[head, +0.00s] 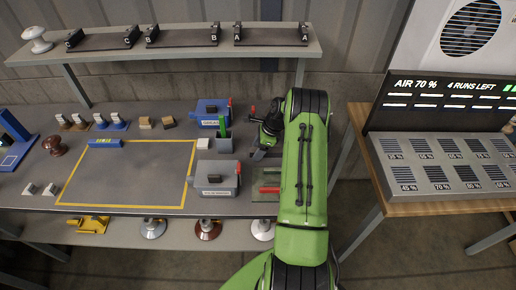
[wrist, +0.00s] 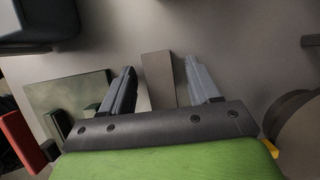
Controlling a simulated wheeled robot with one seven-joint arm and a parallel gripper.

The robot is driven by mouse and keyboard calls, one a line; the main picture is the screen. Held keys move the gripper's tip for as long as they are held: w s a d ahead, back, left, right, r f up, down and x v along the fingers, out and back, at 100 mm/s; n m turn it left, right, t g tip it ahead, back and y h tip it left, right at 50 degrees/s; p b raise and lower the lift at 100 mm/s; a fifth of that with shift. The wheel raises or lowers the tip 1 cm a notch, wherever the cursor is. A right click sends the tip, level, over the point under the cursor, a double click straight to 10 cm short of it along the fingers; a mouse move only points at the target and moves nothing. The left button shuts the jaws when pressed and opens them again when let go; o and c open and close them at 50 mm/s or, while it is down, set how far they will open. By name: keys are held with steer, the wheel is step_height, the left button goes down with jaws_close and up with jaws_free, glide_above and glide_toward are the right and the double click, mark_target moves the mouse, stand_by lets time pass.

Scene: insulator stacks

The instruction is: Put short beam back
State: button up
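A plain grey-brown bar (wrist: 157,78), possibly the short beam, lies between the two fingers of my gripper (wrist: 162,85) in the wrist view. A gap shows on each side of it, so the fingers are open and not pressed on it. The bar's near end is hidden behind the gripper body. In the head view my gripper (head: 262,151) is low over the right end of the bench, beside the grey boxes, and the green arm hides part of the area. No label on the bar is readable.
A green mat (head: 263,197) with red pieces lies close to my gripper. A blue box (head: 211,112) and a grey box (head: 215,177) stand left of it. A yellow-outlined area (head: 125,180) is mostly clear. A raised shelf (head: 190,50) carries stands marked C, B and A.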

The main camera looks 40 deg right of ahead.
steer(key=shift+r, duration=0.1)
steer(key=p+v, duration=0.2)
steer(key=v, duration=1)
steer(key=s+a+r+n+h, duration=0.1)
steer(key=s+a+r+n, duration=0.1)
steer(key=a+r+n, duration=0.65)
steer(key=s+a+r+n+h, duration=0.25)
steer(key=a+r+n, duration=0.25)
steer(key=a+r, duration=0.65)
steer(key=s+a+n+t, duration=0.1)
steer(key=s+a+n, duration=0.4)
steer(key=s, duration=0.4)
steer(key=s+a+n+t, duration=0.1)
steer(key=s+a+n, duration=0.4)
steer(key=s+n, duration=0.2)
steer(key=shift+s+a+r+t, duration=0.3)
steer(key=shift+s+t, duration=0.1)
steer(key=shift+s, duration=0.8)
steer(key=shift+n, duration=0.25)
